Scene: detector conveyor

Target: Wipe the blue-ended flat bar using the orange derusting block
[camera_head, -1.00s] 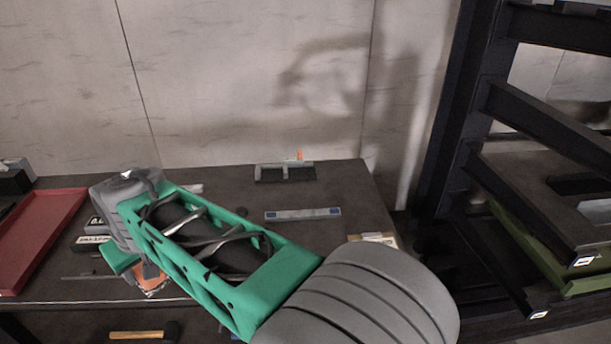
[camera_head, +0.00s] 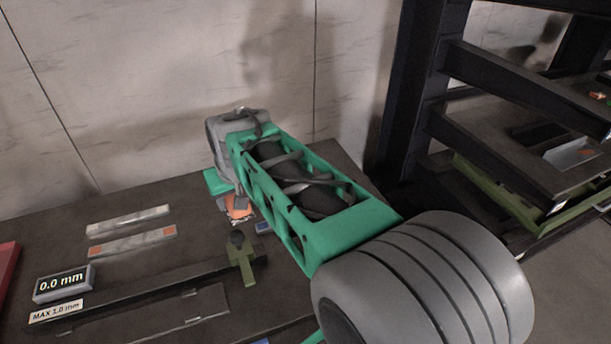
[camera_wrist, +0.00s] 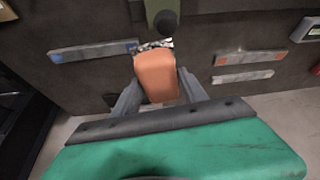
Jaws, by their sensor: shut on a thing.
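My gripper (camera_wrist: 157,84) is shut on the orange derusting block (camera_wrist: 156,76), which sits between the two fingers. In the head view, the block (camera_head: 238,206) shows over the table beside my wrist. The blue-ended flat bar (camera_wrist: 95,52) lies on the table to the left of the block in the wrist view. Its right blue end is close to the block's far end; I cannot tell whether they touch. In the head view, my arm hides most of this bar, and only a blue end (camera_head: 262,228) shows.
An orange-ended bar (camera_head: 132,243) and a plain grey bar (camera_head: 128,220) lie on the table. A gauge with a 0.0 mm display (camera_head: 64,284) and a green slider (camera_head: 243,262) is in front. A dark shelf rack (camera_head: 520,85) stands right.

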